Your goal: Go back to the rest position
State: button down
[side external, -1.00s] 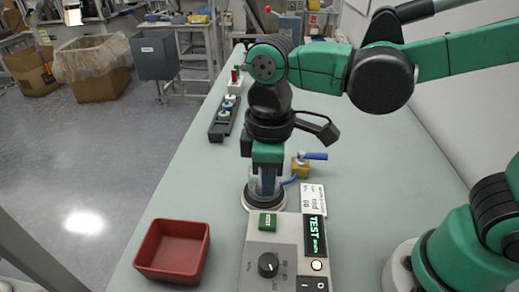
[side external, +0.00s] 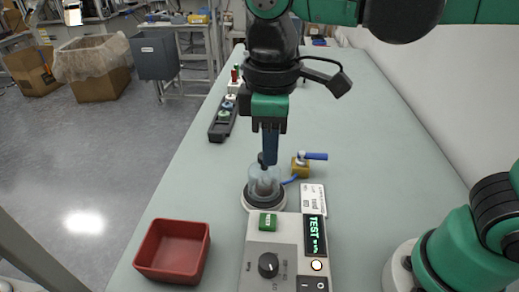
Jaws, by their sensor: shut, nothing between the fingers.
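My gripper (side external: 269,158) is above the clear cup on the test station, with its dark blue fingers pointing down. The fingers are shut with nothing between them. Their tips are just above or behind the top of the clear cup (side external: 265,184); the exact gap is hard to tell. The cup stands upright on the round base at the back of the grey test device (side external: 257,250). Something pale shows inside the cup, too small to identify.
The device has a green button (side external: 267,222), a black knob and a lit "TEST" display (side external: 315,232). A brass valve with a blue handle (side external: 301,165) stands behind it. A red bin (side external: 173,250) is at left. A dark rack with caps (side external: 223,118) lies farther back.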

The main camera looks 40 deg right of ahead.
jog(key=w+d+f+m+t, duration=0.1)
jog(key=d+f+m+t, duration=0.1)
jog(key=d, duration=0.4)
jog(key=d+f+m+t, duration=0.2)
jog(key=d+m+t, duration=0.3)
jog(key=d+m, duration=0.1)
jog(key=shift+w+d+f+m, duration=0.2)
jog(key=shift+w+f+m, duration=0.15)
jog(key=shift+m, duration=0.15)
dwell(1.1)
